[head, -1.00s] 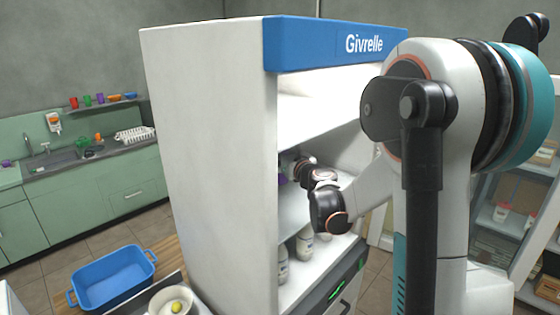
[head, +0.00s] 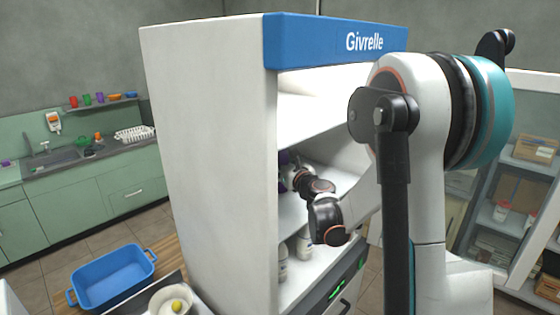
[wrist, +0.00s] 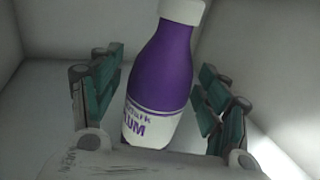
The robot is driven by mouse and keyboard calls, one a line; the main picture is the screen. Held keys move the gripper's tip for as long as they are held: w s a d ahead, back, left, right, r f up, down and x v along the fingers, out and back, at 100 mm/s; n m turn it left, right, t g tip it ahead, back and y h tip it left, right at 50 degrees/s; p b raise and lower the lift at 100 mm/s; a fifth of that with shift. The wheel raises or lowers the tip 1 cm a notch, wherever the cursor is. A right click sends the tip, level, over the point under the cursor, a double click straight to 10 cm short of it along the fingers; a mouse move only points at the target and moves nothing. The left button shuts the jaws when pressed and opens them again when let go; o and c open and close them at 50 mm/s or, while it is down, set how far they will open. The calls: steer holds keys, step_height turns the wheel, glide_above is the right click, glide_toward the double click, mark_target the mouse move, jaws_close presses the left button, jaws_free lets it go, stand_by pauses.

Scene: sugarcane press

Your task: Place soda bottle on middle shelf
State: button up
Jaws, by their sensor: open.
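The soda bottle (wrist: 165,65) is purple with a white cap and a white lower label. In the wrist view it stands between the two fingers of my gripper (wrist: 158,68), which is open, with a gap visible on the right. Its base is partly hidden by the gripper body. In the head view my gripper (head: 292,174) is inside the white fridge, over the middle shelf (head: 292,212). Only a small purple patch of the bottle (head: 284,158) shows there, beside the gripper.
The fridge (head: 210,160) has a blue header and an open front. White bottles (head: 283,262) stand on the shelf below. The fridge's side wall is close to the left of my gripper. A blue tub (head: 113,278) and a bowl (head: 172,300) are at the lower left.

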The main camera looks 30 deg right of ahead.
steer(key=shift+r, duration=0.2)
steer(key=s, duration=1.2)
steer(key=shift+a+b, duration=0.25)
steer(key=shift+b, duration=0.05)
